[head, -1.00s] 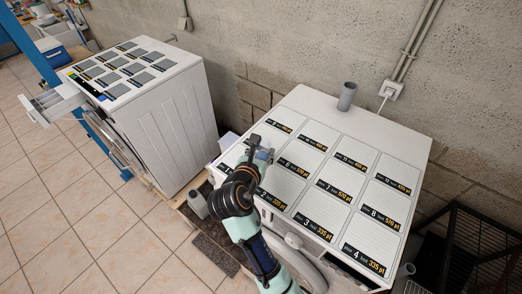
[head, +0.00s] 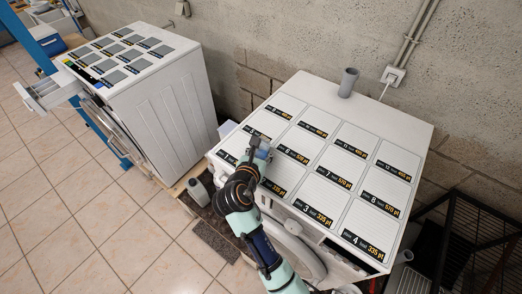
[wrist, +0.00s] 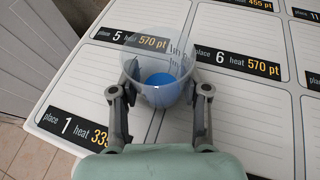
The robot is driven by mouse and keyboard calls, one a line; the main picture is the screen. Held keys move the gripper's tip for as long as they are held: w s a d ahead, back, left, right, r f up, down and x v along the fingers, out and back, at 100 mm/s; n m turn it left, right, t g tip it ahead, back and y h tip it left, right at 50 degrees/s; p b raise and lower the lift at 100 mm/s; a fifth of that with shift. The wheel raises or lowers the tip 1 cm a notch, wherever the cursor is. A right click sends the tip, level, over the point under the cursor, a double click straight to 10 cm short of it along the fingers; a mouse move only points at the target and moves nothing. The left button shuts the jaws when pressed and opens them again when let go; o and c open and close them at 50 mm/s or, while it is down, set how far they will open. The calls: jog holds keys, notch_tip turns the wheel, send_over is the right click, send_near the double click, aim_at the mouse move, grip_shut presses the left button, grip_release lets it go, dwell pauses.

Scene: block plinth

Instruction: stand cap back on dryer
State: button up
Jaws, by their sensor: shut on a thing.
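My gripper (wrist: 158,98) is shut on a clear, see-through cap (wrist: 158,62) with a blue disc showing in it, in the wrist view. One finger is on each side of the cap. In the head view my gripper (head: 259,149) is over the left part of the white machine top (head: 392,119), which I take for the dryer. The cap is small and partly hidden there. In the wrist view it appears over the line between the "5" and "6" cards. I cannot tell whether it touches the top.
A grey cup (head: 348,82) stands at the back of the same top. Another white machine (head: 165,110) with an open drawer (head: 48,91) stands to the left. A dark wire rack (head: 475,235) is at right.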

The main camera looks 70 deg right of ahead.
jog(key=shift+f, duration=0.2)
jog(key=o, duration=1.2)
jog(key=shift+o, duration=0.2)
jog(key=v, duration=1.2)
jog(key=shift+r, duration=0.1)
